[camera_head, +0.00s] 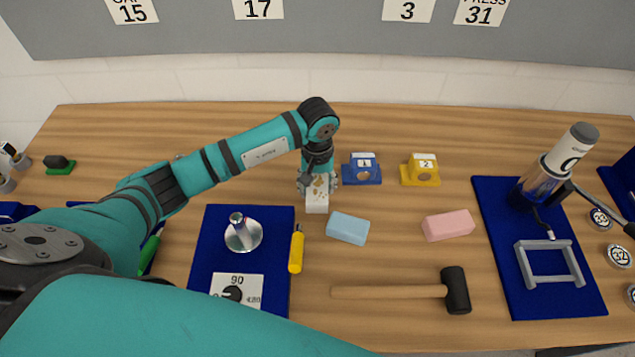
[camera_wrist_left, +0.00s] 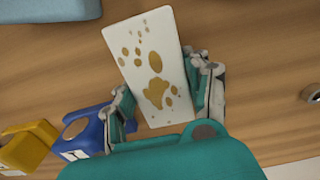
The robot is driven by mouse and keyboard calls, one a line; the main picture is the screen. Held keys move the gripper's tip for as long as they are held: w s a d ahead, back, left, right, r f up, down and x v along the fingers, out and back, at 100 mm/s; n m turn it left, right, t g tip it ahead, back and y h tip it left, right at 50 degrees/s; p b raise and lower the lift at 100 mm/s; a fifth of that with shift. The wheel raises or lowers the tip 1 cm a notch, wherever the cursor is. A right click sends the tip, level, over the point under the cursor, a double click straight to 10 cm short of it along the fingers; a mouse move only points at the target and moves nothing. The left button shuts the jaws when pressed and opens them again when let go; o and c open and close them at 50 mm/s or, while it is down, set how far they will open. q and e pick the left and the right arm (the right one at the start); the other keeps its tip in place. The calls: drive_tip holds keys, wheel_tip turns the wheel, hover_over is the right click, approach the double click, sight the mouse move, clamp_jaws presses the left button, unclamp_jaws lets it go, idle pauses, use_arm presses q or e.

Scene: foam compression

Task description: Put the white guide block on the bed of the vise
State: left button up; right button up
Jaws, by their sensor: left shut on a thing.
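The white guide block (camera_head: 317,203) is a pale, flat-faced block with brown spots. My left gripper (camera_head: 318,183) is shut on it, near the middle of the wooden table. In the left wrist view the block (camera_wrist_left: 160,45) sits between the two fingers (camera_wrist_left: 165,85), its far end sticking out beyond them. I cannot tell whether it touches the table or hangs just above it. I cannot make out a vise for certain in these views. My right gripper is not in view.
A blue block marked 1 (camera_head: 362,172) and a yellow one marked 2 (camera_head: 420,174) stand right of the gripper. Nearer are a light blue block (camera_head: 348,229), a pink block (camera_head: 448,225), a yellow-handled tool (camera_head: 296,250) and a mallet (camera_head: 456,290). A grey frame (camera_head: 527,265) lies on the right mat.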

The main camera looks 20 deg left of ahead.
use_arm(q)
drive_tip(key=shift+f, duration=0.2)
drive_tip(key=o, duration=1.3)
drive_tip(key=shift+r, duration=0.1)
drive_tip(key=shift+o, duration=0.2)
